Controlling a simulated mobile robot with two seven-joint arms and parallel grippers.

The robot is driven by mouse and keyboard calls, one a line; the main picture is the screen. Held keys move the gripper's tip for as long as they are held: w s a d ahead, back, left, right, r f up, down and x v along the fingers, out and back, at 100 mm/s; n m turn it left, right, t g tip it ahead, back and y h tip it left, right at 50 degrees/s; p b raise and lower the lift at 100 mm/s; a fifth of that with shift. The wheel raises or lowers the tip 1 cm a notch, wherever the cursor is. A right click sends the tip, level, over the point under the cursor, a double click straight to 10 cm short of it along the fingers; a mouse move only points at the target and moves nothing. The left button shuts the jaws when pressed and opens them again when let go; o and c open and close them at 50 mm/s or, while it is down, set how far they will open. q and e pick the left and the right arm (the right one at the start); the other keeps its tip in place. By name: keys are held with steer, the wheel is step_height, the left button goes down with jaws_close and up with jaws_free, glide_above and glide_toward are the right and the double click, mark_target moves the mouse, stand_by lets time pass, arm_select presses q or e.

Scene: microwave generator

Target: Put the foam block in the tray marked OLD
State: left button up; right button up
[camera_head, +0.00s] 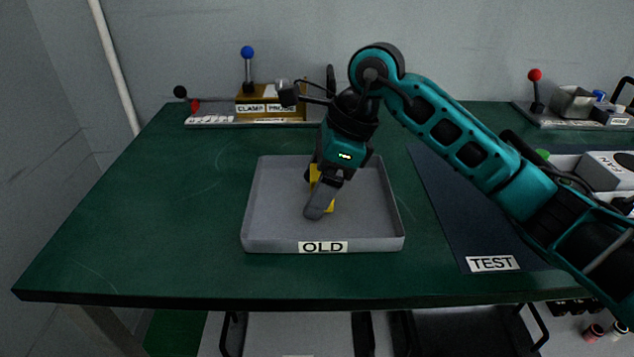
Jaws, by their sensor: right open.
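The grey tray (280,222) with the label OLD on its front wall stands on the green table. A yellow piece, which looks like the foam block (329,205), shows inside the tray, mostly hidden behind my right gripper. My right gripper (319,207) reaches down into the tray from above, with its fingers at the yellow block. Its jaws are open; whether a finger touches the block cannot be told. My left gripper is not in view.
A fixture marked CLAMP and PROBE (268,104) with a blue-knobbed lever stands behind the tray. A dark mat labelled TEST (455,215) lies to the right, with a white FAN unit (605,171) beyond it. The table left of the tray is clear.

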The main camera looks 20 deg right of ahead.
steer(key=shift+r, duration=0.25)
arm_select(q)
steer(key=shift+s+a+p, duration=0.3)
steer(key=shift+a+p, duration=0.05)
steer(key=shift+p, duration=0.35)
arm_select(e)
steer(key=v, duration=1.2)
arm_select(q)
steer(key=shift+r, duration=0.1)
arm_select(e)
steer(key=shift+d+f, duration=0.1)
